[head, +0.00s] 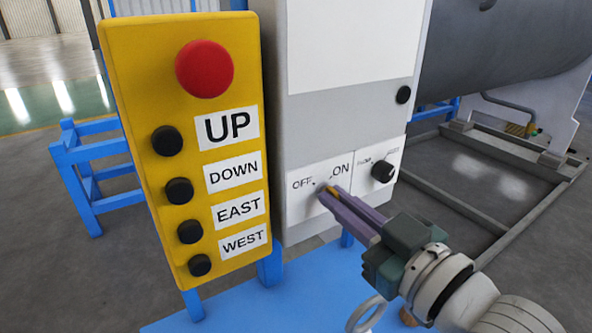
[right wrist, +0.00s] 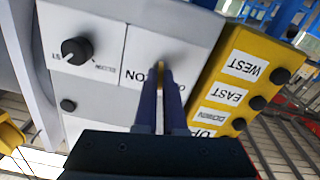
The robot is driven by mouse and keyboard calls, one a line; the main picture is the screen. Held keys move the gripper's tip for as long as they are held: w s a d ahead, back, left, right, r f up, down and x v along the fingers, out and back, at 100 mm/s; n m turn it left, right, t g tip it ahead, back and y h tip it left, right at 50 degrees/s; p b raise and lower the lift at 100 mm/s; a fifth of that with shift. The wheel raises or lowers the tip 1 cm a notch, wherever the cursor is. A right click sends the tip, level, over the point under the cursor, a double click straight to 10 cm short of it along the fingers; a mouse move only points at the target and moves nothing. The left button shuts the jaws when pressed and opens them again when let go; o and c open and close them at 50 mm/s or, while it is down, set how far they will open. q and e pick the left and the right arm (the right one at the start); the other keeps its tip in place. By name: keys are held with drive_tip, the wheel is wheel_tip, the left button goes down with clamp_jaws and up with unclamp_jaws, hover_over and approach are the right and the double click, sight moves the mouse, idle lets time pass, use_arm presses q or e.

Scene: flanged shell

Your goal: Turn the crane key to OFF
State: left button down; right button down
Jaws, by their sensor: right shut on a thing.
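The crane key (right wrist: 160,70) is a small yellowish piece between my right gripper's fingertips, under the OFF and ON labels on the grey control box (head: 300,211). My right gripper (head: 332,193) has long purple fingers and is shut on the key, reaching in from the lower right in the head view. In the right wrist view my right gripper (right wrist: 158,75) points straight at the label panel, with the picture upside down. The fingers hide most of the key, so I cannot tell its exact angle. My left gripper is not in view.
A yellow pendant box (head: 185,225) with a red button (head: 204,69) and several black buttons stands left of the key. A black knob (head: 383,172) sits right of it. Blue frame parts lie below, and a large grey tank (head: 510,50) stands behind at right.

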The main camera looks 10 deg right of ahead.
drive_tip(key=shift+n, duration=3.2)
drive_tip(key=shift+a, duration=0.1)
drive_tip(key=c, duration=1)
unclamp_jaws()
drive_tip(key=v, duration=1)
drive_tip(key=shift+b, duration=0.4)
